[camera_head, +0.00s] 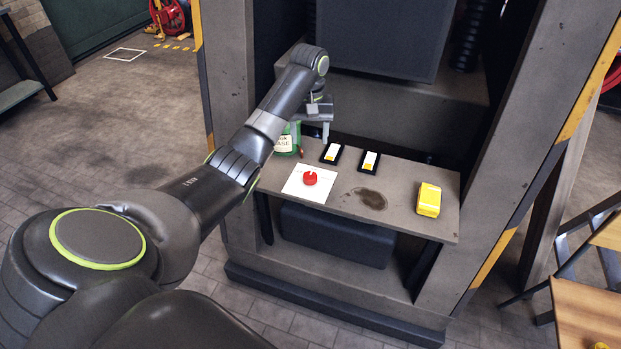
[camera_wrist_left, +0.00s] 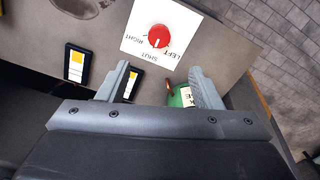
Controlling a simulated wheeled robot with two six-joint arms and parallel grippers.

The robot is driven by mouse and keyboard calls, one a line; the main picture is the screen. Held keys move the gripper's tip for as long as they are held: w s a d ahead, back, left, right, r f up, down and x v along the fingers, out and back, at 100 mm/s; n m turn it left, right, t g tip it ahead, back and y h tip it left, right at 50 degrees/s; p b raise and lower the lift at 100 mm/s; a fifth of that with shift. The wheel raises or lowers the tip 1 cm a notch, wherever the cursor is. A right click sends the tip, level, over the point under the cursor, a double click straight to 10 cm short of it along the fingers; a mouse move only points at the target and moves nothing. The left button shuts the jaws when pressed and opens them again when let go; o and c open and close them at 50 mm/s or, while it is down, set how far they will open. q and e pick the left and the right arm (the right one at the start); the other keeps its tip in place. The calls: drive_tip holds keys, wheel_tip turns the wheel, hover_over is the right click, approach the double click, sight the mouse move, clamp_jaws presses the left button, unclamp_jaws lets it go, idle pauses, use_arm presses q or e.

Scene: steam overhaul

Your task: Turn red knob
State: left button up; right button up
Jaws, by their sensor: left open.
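The red knob (camera_head: 310,178) sits on a white square plate (camera_head: 297,190) on the grey shelf. In the left wrist view the red knob (camera_wrist_left: 158,36) is at the top middle, and its plate (camera_wrist_left: 140,50) reads LEFT, SHUT and RIGHT. A white pointer line on the knob points towards the SHUT side. My left gripper (camera_head: 324,135) is above the back of the shelf, behind the knob and apart from it. In the left wrist view its two fingers (camera_wrist_left: 162,82) are spread with nothing gripped. My right gripper is not in view.
A green container (camera_head: 286,140) stands at the shelf's back left. Two black-and-white switches (camera_head: 332,152) (camera_head: 370,161) lie right of it. A yellow box (camera_head: 428,199) is at the right end. A dark stain (camera_head: 369,199) marks the bare middle. Thick posts flank the shelf.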

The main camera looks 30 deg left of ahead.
sight(310, 176)
use_arm(q)
wheel_tip(310, 176, down, 14)
drive_tip(key=shift+r+b, duration=0.1)
drive_tip(key=shift+b, duration=0.45)
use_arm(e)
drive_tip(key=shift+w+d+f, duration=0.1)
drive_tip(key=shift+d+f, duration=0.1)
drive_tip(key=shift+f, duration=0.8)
use_arm(q)
drive_tip(key=c, duration=1)
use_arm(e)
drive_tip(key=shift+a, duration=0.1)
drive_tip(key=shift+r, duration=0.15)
